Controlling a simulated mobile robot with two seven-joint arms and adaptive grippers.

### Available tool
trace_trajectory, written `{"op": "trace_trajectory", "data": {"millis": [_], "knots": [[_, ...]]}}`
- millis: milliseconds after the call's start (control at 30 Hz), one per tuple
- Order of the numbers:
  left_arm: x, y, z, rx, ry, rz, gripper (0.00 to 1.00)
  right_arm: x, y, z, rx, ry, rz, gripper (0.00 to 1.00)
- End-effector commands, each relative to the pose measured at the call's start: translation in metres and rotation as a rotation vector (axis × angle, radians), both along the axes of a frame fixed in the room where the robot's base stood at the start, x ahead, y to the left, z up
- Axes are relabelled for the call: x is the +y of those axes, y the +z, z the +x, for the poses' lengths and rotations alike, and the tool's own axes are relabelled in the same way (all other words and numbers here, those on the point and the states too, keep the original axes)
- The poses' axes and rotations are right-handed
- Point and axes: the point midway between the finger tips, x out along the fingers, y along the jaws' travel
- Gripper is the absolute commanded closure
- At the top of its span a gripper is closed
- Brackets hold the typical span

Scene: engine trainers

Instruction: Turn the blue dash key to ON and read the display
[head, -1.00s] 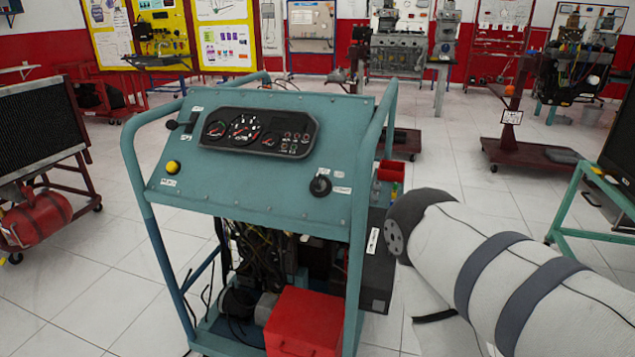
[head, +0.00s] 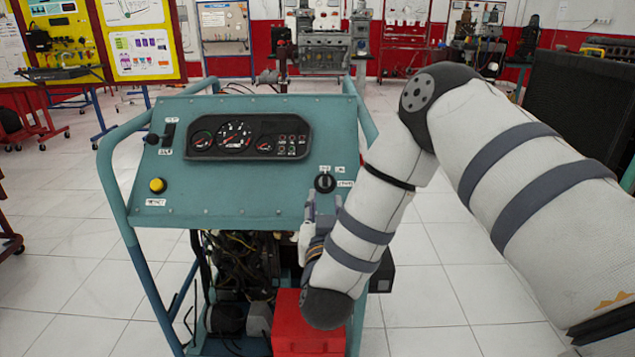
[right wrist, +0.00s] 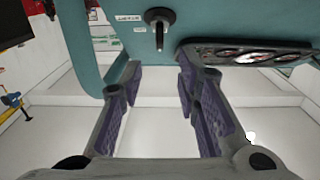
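The dash key (head: 324,183) sits at the lower right of the teal sloping panel (head: 230,195). It looks black rather than blue, and its setting cannot be read. It also shows in the right wrist view (right wrist: 159,19), with its stem pointing down the picture. The dark gauge display (head: 249,138) with dials and small lamps is on the panel's upper part; its edge shows in the right wrist view (right wrist: 245,55). My right gripper (head: 311,203) is just below the key, apart from it. In the right wrist view its fingers (right wrist: 158,80) are open and empty. My left gripper is out of view.
A yellow button (head: 158,185) is at the panel's lower left. Teal side rails (head: 108,190) frame the stand. A red box (head: 295,333) sits low, partly behind my right arm. Wiring (head: 243,258) hangs under the panel.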

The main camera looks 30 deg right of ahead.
Motion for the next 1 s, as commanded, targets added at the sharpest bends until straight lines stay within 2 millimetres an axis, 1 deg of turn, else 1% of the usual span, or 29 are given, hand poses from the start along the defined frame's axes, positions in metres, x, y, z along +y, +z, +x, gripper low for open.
{"op": "trace_trajectory", "data": {"millis": [33,200,300,400,533,767,800,867,900,933,1000], "knots": [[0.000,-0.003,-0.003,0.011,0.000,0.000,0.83,-0.007,-0.003,0.009,0.003,-0.003,-0.001,0.70],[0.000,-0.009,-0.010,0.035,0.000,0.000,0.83,-0.030,-0.006,0.047,0.005,-0.002,0.001,0.70],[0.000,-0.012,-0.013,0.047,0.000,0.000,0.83,-0.041,-0.006,0.067,0.007,0.000,0.001,0.70],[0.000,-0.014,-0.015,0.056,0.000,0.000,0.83,-0.049,-0.006,0.080,0.008,0.002,0.001,0.70],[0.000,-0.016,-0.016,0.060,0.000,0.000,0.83,-0.054,-0.004,0.089,0.007,0.004,0.001,0.70],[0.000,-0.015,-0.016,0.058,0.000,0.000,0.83,-0.055,-0.002,0.090,0.004,0.005,0.000,0.70],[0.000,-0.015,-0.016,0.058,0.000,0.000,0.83,-0.055,-0.002,0.090,0.004,0.005,0.000,0.75],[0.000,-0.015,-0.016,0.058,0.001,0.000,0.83,-0.055,-0.002,0.090,0.004,0.005,0.000,0.88],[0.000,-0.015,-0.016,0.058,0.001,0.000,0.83,-0.055,-0.002,0.090,0.004,0.004,0.000,0.97],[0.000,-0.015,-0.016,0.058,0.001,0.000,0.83,-0.055,-0.002,0.090,0.004,0.004,0.000,1.00],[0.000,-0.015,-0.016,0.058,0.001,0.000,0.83,-0.055,-0.002,0.090,0.005,0.004,0.001,1.00]]}}
